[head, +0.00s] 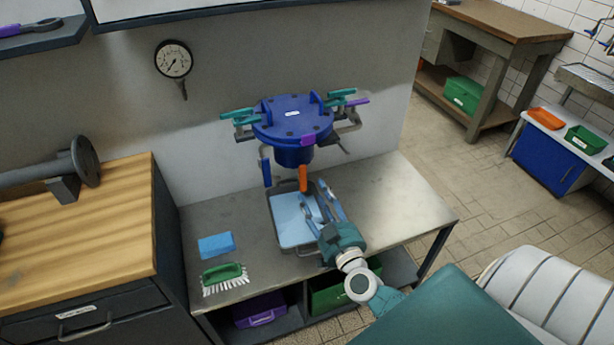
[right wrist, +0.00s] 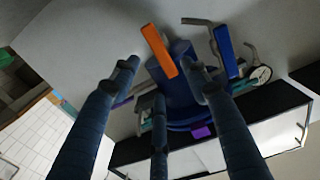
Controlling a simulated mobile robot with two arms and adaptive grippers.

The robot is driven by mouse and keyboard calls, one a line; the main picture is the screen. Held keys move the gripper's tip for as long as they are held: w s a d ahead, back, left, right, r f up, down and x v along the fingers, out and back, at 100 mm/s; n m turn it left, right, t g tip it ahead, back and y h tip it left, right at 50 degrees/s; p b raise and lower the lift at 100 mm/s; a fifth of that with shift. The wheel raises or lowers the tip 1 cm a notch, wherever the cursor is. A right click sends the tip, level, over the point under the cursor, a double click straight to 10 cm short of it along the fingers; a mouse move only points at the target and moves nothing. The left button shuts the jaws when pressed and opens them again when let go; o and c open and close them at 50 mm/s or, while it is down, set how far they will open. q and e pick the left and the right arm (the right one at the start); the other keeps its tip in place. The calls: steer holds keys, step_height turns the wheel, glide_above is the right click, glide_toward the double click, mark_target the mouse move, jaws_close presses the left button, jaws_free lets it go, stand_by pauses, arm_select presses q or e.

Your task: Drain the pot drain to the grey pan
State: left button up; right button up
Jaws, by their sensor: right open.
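The blue pot (head: 292,122) with a bolted round lid is mounted at the wall above the metal table. An orange drain handle (head: 303,178) hangs below it; it also shows in the right wrist view (right wrist: 160,50). The grey pan (head: 283,244) lies on the table under the pot, with a light blue area inside whose nature I cannot tell. My right gripper (head: 318,203) is open and empty, over the pan and just below the handle. In the right wrist view its fingers spread around the line to the orange handle, with no clear contact. My left gripper is out of view.
A blue sponge (head: 216,245) and a green brush (head: 224,277) lie left of the pan. Teal, purple and blue valve handles surround the pot. A wooden bench (head: 75,240) stands left. The table's right part is clear.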

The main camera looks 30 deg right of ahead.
mark_target(306, 178)
steer(key=x, duration=0.7)
steer(key=shift+w, duration=0.2)
jaws_close()
